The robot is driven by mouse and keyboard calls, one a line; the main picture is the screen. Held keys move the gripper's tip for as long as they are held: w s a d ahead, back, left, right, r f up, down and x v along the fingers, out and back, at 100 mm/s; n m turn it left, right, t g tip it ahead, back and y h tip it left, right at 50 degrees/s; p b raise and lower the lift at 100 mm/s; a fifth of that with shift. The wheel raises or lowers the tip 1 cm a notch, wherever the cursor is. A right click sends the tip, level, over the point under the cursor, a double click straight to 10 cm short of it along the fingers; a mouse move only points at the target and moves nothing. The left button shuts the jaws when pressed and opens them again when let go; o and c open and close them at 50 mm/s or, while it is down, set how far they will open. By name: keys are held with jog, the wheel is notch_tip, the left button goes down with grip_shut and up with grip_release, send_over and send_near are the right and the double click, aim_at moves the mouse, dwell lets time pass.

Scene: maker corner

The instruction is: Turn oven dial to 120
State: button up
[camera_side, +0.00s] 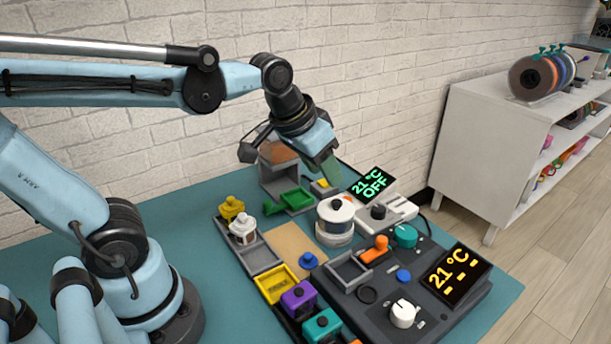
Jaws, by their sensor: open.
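A black dial (379,212) sits on a white unit (402,206) whose green display (372,184) reads 21 °C OFF. A dark console (440,318) carries a white dial (404,313), a teal dial (405,236) and an amber display (455,275) reading 21 °C with dashes. I cannot tell which dial is the oven's. My gripper (318,160) is open, raised at the back of the table, left of the green display and apart from all the dials. Its fingers are partly hidden by its own body.
A white round pot (335,220) stands beside the black dial. An orange lever (375,250) and blue button (404,276) are on the console. A green scoop (290,202) lies behind.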

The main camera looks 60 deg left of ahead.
jog(key=w+r+g, duration=0.2)
jog(key=w, duration=0.5)
jog(key=n+g, duration=0.2)
jog(key=g, duration=0.1)
send_near(379, 208)
jog(key=shift+g+y, duration=0.3)
jog(key=f, duration=0.8)
jog(key=shift+w+f, duration=0.2)
jog(key=shift+f, duration=0.1)
jog(key=c, duration=0.8)
jog(key=shift+o, duration=0.2)
